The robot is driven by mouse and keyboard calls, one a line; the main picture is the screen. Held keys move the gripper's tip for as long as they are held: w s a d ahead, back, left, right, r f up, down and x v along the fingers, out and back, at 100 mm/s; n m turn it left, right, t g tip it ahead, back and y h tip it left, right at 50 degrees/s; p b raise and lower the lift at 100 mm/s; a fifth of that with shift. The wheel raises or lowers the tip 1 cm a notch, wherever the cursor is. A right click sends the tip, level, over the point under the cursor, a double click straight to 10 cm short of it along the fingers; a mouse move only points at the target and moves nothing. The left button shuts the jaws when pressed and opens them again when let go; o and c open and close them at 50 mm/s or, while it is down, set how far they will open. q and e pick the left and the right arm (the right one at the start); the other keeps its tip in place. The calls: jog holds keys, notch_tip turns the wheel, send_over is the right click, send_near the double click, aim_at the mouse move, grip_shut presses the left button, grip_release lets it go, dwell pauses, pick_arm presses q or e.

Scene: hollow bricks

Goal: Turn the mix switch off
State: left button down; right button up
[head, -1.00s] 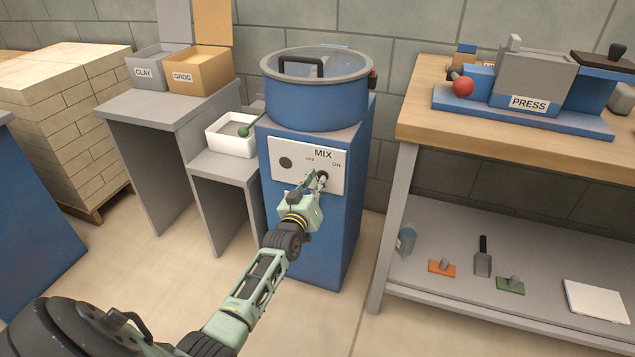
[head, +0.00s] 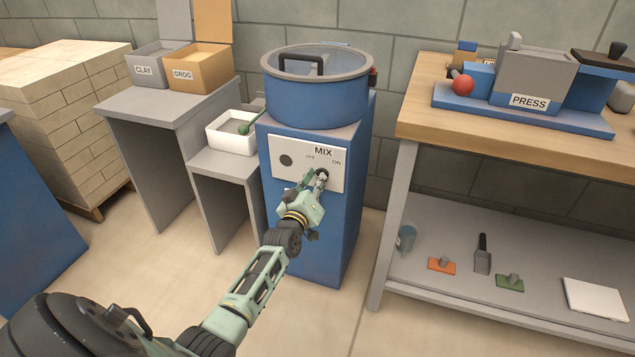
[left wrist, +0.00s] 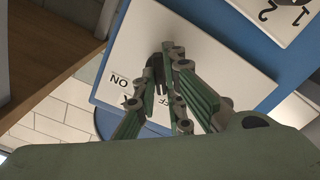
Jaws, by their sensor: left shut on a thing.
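The mixer (head: 318,235) is a blue cabinet with a round drum on top. Its white panel (head: 283,177) is marked MIX, OFF and ON. The dark mix switch (head: 323,172) is at the panel's right side, largely covered by my fingers. My left gripper (head: 318,182) is at the switch, its fingers shut on it. In the left wrist view, the fingertips (left wrist: 168,58) meet around the dark switch (left wrist: 155,70). The ON label shows there, while OFF is partly hidden behind a finger. The switch's exact setting cannot be told. My right gripper is out of view.
A wooden bench (head: 420,118) with a press stands to the right, tools on its lower shelf. Grey stands to the left hold clay and grog boxes (head: 195,76) and a white tray (head: 228,145). A second round dark spot (head: 286,160) is on the panel's left.

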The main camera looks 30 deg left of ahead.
pick_arm(q)
jog(key=c, duration=1.8)
grip_release()
jog(key=shift+c, duration=0.2)
jog(key=v, duration=1.2)
jog(key=shift+f, duration=0.1)
